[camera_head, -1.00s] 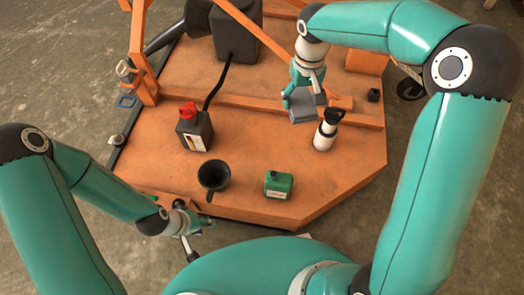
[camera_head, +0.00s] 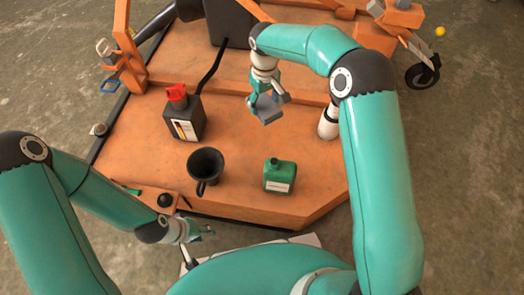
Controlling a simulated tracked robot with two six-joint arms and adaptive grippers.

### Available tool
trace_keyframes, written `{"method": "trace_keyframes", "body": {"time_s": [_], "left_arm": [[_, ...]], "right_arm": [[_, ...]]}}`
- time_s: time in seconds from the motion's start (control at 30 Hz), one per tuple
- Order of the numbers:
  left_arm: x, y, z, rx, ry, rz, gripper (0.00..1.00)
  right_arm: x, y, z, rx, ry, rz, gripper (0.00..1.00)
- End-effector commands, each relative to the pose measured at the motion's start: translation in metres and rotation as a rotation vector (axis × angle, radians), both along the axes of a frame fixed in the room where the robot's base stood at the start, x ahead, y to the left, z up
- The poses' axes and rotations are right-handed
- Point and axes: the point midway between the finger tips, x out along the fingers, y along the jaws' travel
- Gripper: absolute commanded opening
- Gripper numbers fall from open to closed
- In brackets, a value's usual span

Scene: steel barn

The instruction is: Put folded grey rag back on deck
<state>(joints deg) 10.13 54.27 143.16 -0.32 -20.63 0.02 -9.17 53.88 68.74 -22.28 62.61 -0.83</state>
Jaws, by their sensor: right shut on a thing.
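The folded grey rag (camera_head: 267,110) is held by my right gripper (camera_head: 267,100), which is shut on it. The rag hangs over the middle of the orange deck (camera_head: 240,150). I cannot tell for sure whether its lower edge touches the deck. My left gripper (camera_head: 203,234) is low at the deck's front edge, apart from the rag. Its fingers are small and partly hidden, so I cannot tell whether they are open.
On the deck stand a black jug with a red cap (camera_head: 184,115), a black funnel (camera_head: 205,167), a green canister (camera_head: 279,176) and a white bottle (camera_head: 328,122), partly behind my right arm. A raised orange rail (camera_head: 215,87) crosses the deck. Bare deck lies between jug and bottle.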

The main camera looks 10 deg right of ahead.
Motion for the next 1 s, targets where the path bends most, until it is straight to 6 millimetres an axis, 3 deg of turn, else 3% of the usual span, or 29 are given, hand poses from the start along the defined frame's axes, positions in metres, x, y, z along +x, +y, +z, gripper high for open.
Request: {"method": "trace_keyframes", "body": {"time_s": [0.27, 0.6, 1.0], "left_arm": [[0.0, 0.0, -0.022, 0.0, -0.001, 0.0, 0.4], [0.0, 0.0, -0.05, 0.0, -0.001, 0.0, 0.4], [0.0, 0.0, -0.062, 0.0, 0.0, 0.0, 0.4]], "right_arm": [[0.003, 0.004, -0.051, -0.001, 0.003, 0.021, 0.37], [0.003, 0.004, -0.136, -0.001, 0.002, 0.02, 0.37], [0.003, 0.004, -0.172, 0.0, 0.001, 0.019, 0.37]]}}
